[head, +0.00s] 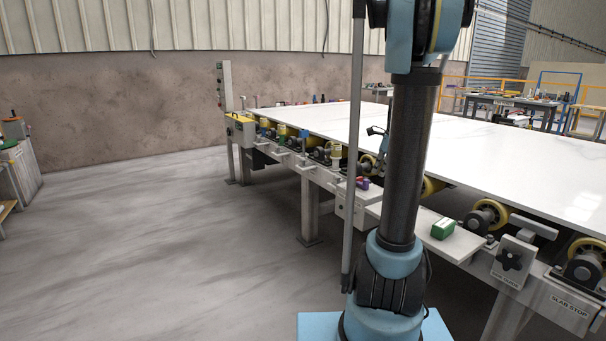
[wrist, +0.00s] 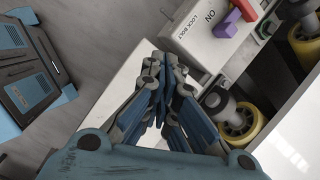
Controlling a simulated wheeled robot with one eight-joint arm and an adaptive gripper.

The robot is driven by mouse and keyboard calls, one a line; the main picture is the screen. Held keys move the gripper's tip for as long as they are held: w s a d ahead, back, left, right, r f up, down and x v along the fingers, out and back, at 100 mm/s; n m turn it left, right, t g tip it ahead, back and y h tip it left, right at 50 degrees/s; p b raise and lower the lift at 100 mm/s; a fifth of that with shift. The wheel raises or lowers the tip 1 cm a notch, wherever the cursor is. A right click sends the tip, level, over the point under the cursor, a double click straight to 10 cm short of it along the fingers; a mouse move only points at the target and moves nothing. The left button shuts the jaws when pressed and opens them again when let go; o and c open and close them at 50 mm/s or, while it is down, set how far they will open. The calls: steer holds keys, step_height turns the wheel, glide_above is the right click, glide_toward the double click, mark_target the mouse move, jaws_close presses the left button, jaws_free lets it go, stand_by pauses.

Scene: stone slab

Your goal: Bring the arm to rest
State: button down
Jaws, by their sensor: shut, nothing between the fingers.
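My gripper (wrist: 166,95) shows in the wrist view with its dark, blue-padded fingers drawn together and nothing held between them. It hangs above the pale surfaces at the side of the slab line, below the lock bolt box (wrist: 205,35) in the picture. That box carries a purple and a red switch part. In the head view my arm stands upright right of centre, in front of the slab table, and covers part of it. The gripper is mostly hidden behind the arm there. I cannot tell the gap between the fingers and the surface below.
A white stone slab (head: 480,148) lies on a roller table with yellow wheels. A green box (head: 444,228) sits on a pale side shelf (head: 462,243). A yellow-topped box (head: 240,130) is at the table's far left end. The floor (head: 150,230) at left is clear.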

steer(key=s+a+f+n, duration=0.3)
steer(key=s+n, duration=0.5)
steer(key=s, duration=0.3)
steer(key=s+a+f+n+h, duration=0.1)
steer(key=s+a+f+n, duration=0.3)
steer(key=s+n, duration=0.4)
steer(key=s+a+f+n+g+h, duration=0.1)
steer(key=s+a+f+n, duration=0.3)
steer(key=s+n, duration=0.4)
steer(key=s, duration=0.7)
steer(key=shift+a, duration=0.2)
steer(key=shift+f, duration=0.1)
steer(key=shift+w+f, duration=0.2)
steer(key=shift+w, duration=0.25)
steer(key=shift+w+a, duration=0.1)
steer(key=shift+w, duration=0.05)
